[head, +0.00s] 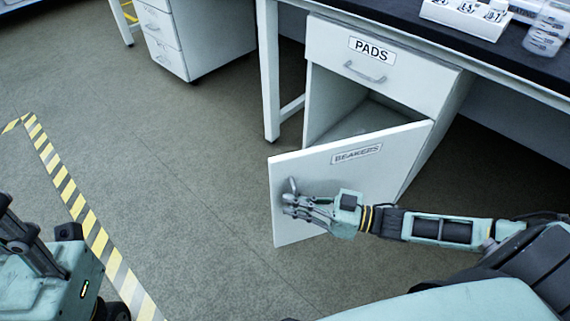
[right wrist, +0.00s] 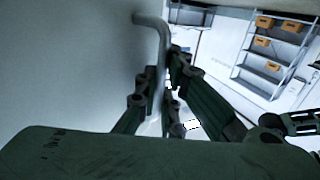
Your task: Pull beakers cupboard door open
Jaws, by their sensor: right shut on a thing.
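The beakers cupboard door (head: 315,182) is white, carries a BEAKERS label (head: 357,154), and stands partly open, swung out from the cabinet. Its handle (head: 292,186) is near the door's left edge; in the right wrist view the handle (right wrist: 153,22) is a grey bent bar. My right gripper (head: 290,203) is shut on the handle, and its fingers (right wrist: 165,92) close around the bar in the right wrist view. Part of the cupboard's inside (head: 375,117) shows above the door. My left arm is partly in view at the lower left, but its gripper fingers are not clearly shown.
Above the door is a closed PADS drawer (head: 385,62) under a dark bench top (head: 500,60). A white bench leg (head: 269,75) stands left of the cabinet. Another drawer unit (head: 205,38) is at the back. Floor left of the door is free, with striped tape (head: 82,208).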

